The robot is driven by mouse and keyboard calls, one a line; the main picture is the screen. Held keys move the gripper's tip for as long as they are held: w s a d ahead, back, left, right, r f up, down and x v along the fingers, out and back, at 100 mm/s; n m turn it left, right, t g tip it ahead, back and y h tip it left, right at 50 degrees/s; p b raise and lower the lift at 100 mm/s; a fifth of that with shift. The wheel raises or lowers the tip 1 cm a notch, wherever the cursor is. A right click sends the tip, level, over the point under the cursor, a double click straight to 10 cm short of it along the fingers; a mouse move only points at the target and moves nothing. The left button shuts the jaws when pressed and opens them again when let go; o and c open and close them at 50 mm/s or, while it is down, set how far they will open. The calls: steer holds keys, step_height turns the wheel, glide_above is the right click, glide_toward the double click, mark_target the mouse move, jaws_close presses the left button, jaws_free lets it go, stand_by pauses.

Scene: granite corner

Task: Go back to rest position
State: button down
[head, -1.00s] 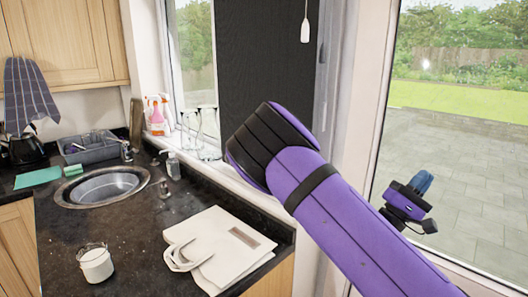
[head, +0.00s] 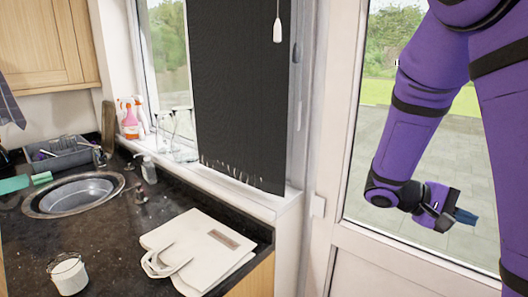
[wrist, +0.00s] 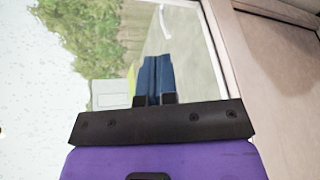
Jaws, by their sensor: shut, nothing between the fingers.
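My gripper (head: 465,217) is at the right of the head view, in front of the glazed door, at the end of my purple arm. It points to the right, away from the counter. In the wrist view its blue fingers (wrist: 155,80) are together with nothing between them. Behind them show door glass, greenery outside and a pale frame. My gripper appears apart from the things on the counter.
Glass bottles (head: 183,130) stand on the window sill. The glazed door (head: 350,240) is close behind my arm.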

steer(key=s+a+r+t+y, duration=1.1)
steer(key=s+a+r+y, duration=0.1)
steer(key=a, duration=0.3)
steer(key=shift+s+a+n+t+y, duration=0.3)
steer(key=shift+a+t+y, duration=0.1)
steer(key=shift+y, duration=0.4)
steer(key=shift+r, duration=0.1)
stand_by(0.3)
